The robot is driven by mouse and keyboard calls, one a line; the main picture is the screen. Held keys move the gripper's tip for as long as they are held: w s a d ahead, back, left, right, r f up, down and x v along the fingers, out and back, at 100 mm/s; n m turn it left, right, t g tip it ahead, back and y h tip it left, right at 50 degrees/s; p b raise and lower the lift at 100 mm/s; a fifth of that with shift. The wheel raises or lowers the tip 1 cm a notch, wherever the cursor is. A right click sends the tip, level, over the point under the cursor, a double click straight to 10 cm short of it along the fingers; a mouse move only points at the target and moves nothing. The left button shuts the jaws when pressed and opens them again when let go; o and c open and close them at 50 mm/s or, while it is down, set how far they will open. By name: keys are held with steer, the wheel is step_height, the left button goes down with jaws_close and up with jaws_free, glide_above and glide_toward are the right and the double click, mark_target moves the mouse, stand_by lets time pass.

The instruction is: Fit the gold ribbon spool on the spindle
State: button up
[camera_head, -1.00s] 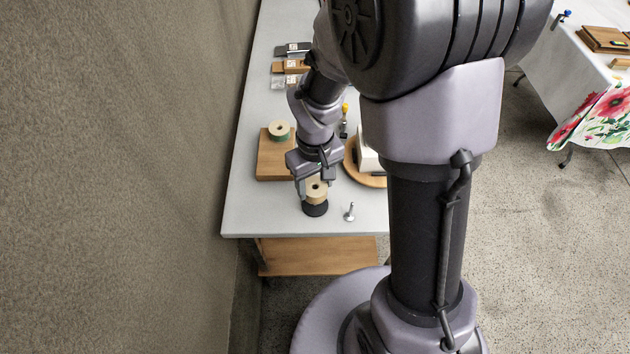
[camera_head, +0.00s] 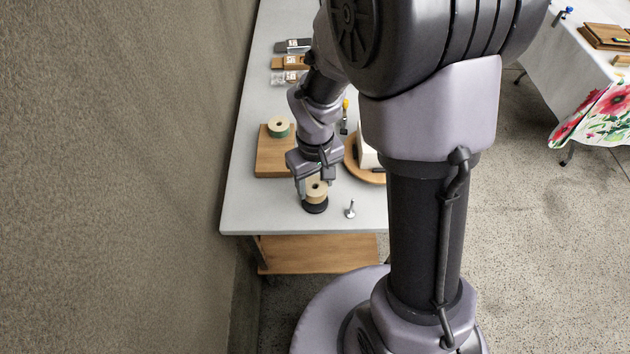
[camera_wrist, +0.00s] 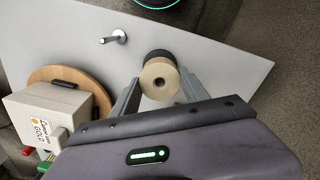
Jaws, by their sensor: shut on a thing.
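My gripper (camera_head: 315,180) is shut on a pale tan spool (camera_head: 317,193) with a hole in its end. The wrist view shows this spool (camera_wrist: 157,82) between the two fingers (camera_wrist: 160,88). I cannot make out gold ribbon on it. A round black piece (camera_head: 316,207) is directly under or behind the spool, and it also shows in the wrist view (camera_wrist: 160,55). I cannot tell whether they touch. A short silver post (camera_head: 350,210), the likely spindle, stands bare on the table to the right. It also shows in the wrist view (camera_wrist: 116,38).
A cream box (camera_wrist: 40,115) labelled GOLD stands on a round wooden board (camera_wrist: 88,84). Packets (camera_head: 290,62) lie farther back. The grey table's (camera_head: 250,220) front left is clear; a wall rises at left.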

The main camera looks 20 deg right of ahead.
steer(key=shift+f+b, duration=1.5)
steer(key=shift+f, duration=0.4)
steer(key=o, duration=1.4)
steer(key=shift+r, duration=0.1)
steer(key=shift+o, duration=0.2)
step_height(320, 180, up, 18)
steer(key=p, duration=0.8)
steer(key=s+a+r+m+t+y, duration=0.1)
steer(key=s+a+r+m+t, duration=0.1)
steer(key=s+r, duration=0.4)
steer(key=s+a+r+m+t+y, duration=0.1)
steer(key=s+a+r+m+t, duration=0.1)
steer(key=s+r+m+t, duration=0.1)
steer(key=s+r+m, duration=0.1)
steer(key=s+r, duration=0.1)
steer(key=s, duration=0.1)
steer(key=shift+s+r+t+b, duration=0.35)
steer(key=shift+s+t, duration=0.05)
